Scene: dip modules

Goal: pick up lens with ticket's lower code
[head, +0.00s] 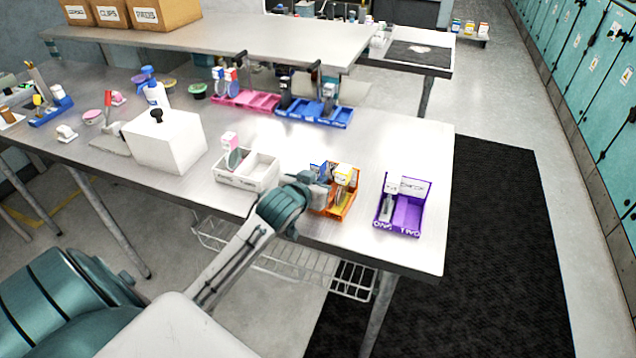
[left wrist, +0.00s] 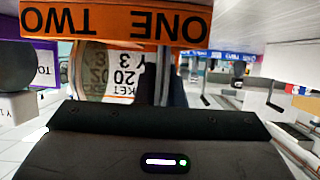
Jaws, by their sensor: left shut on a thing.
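An orange tray (head: 349,207) stands near the table's front edge; its front reading ONE TWO also shows upside down in the left wrist view (left wrist: 115,22). A white lens module with a yellow top (head: 343,173) is at the tray. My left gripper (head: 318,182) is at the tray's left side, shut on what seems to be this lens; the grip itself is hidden. In the left wrist view a white ticket (left wrist: 125,75) shows upside down behind a clear round edge, with 20 and Y3 partly legible. My right gripper is not in view.
A purple tray (head: 408,218) with a lens module and white card stands to the right. A white tray (head: 262,166) with a pink-topped module stands left, beside a white box (head: 165,143). Pink (head: 262,101) and blue (head: 335,117) trays lie farther back.

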